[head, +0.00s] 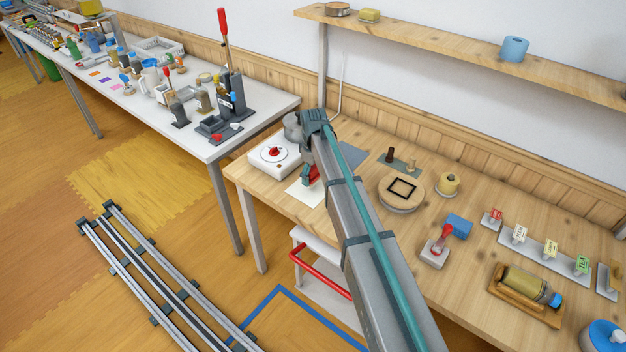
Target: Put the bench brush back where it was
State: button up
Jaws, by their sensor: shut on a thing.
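My arm reaches over the wooden bench (470,270) from the bottom of the picture, and its wrist bends down near the bench's left end. My gripper (311,175) is mostly hidden behind my own arm. Only a small dark and red part shows, above or at a white sheet (303,193). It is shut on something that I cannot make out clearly. I cannot tell the bench brush for certain anywhere in view.
A white scale-like box (273,155) stands left of my gripper. A grey mat (350,156), a round board (400,193), a tape roll (448,184) and a red-handled block (435,250) lie to the right. A shelf (460,48) runs above. Bare wood shows between these things.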

aim_at(313, 181)
jog(key=shift+w+f, duration=0.3)
jog(key=shift+f, duration=0.1)
jog(key=shift+f+p, duration=0.85)
jog(key=shift+f, duration=0.55)
jog(key=shift+f, duration=0.1)
jog(key=o, duration=1.1)
jog(key=shift+c, duration=0.2)
notch_tip(313, 181, up, 12)
jog(key=b, duration=0.3)
jog(key=shift+b, duration=0.3)
